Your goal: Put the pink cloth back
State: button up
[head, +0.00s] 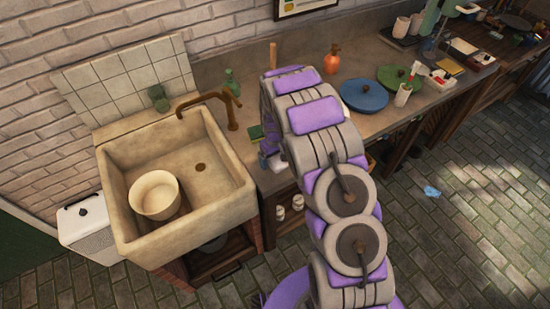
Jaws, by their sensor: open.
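I see no pink cloth in the head view. A small light-blue crumpled thing (432,192), perhaps a cloth, lies on the paved floor to the right of my arm. My gripper (270,158) is open at the counter edge just right of the sink. It is mostly hidden behind my own arm, and I see nothing held in it.
A stone sink (237,208) with a cream bowl (155,194) in it stands at left. The floor at right is mostly clear.

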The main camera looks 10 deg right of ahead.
aim_at(275, 158)
jog(key=s+r+m+p, duration=0.1)
jog(key=s+r, duration=0.2)
jog(key=r, duration=0.7)
jog(key=s+r+p, duration=0.1)
jog(key=s+r, duration=0.3)
jog(key=r, duration=0.6)
jog(key=s+r+m, duration=0.1)
jog(key=s+r, duration=0.3)
jog(key=s, duration=0.7)
jog(key=s+r+g, duration=0.1)
jog(key=s+r, duration=0.3)
jog(key=s, duration=0.8)
jog(key=s+r+m, duration=0.1)
jog(key=s+r, duration=0.3)
jog(key=s, duration=0.7)
jog(key=shift+s+r+m+g, duration=0.15)
jog(key=shift+s+m+g, duration=0.15)
jog(key=shift+s+g, duration=0.1)
jog(key=shift+w+a, duration=0.1)
